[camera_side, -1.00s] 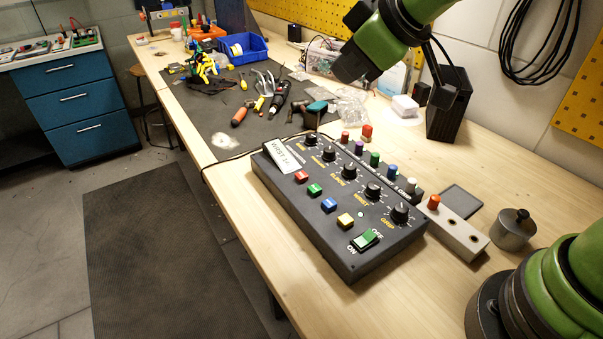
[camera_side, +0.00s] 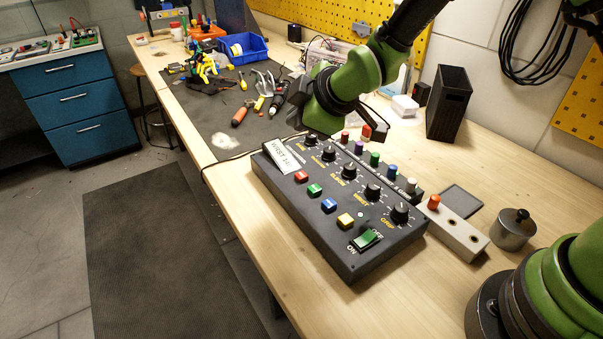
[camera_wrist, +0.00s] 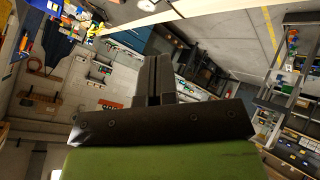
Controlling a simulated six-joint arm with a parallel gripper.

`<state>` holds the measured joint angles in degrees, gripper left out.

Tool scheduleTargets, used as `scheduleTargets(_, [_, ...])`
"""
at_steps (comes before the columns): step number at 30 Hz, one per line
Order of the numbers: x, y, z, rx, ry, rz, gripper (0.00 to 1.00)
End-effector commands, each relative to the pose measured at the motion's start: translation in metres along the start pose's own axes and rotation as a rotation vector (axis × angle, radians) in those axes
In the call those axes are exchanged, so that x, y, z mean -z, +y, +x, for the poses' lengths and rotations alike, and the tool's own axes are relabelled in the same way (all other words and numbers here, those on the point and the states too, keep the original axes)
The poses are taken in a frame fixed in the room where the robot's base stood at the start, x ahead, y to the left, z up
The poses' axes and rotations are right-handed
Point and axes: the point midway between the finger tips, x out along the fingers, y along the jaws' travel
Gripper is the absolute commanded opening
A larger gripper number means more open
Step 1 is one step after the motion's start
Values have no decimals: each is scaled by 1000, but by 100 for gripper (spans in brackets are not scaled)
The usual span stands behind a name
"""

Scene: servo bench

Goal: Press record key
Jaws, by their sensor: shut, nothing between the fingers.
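The dark control box (camera_side: 335,255) lies on the wooden bench in the side view. On its near side is a row of coloured keys: red (camera_side: 301,176), green (camera_side: 314,190), blue (camera_side: 328,205) and yellow (camera_side: 345,220). I cannot read a record label; the red key is the likeliest match. My gripper (camera_side: 299,93) is above and behind the box's far left end, clear of the keys. In the wrist view, my gripper (camera_wrist: 158,62) has its fingers together with nothing between them. The wrist view shows the room, not the box.
Black knobs (camera_side: 372,191) and a green rocker switch (camera_side: 366,239) share the box top. A rack of coloured pegs (camera_side: 375,159) stands behind it. A block with an orange knob (camera_side: 459,232) and a metal pot (camera_side: 513,230) lie right. Tools lie on the dark mat (camera_side: 205,115).

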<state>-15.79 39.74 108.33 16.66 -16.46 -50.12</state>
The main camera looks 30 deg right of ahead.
Motion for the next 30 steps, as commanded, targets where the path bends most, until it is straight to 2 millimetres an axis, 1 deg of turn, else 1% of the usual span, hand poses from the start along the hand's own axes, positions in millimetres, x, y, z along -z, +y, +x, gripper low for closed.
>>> scheduleTargets(5, [-10, -10, 12, 4, -4, -1, 0])
scheduleTargets(12, [-28, -28, 37, 5, -5, 0, 0])
scheduleTargets(18, [-38, -38, 52, 3, -3, 0, 0])
scheduleTargets(24, [-43, -43, 58, 1, -1, 1, 0])
scheduleTargets(30, [-43, -44, 59, 1, 0, 1, 0])
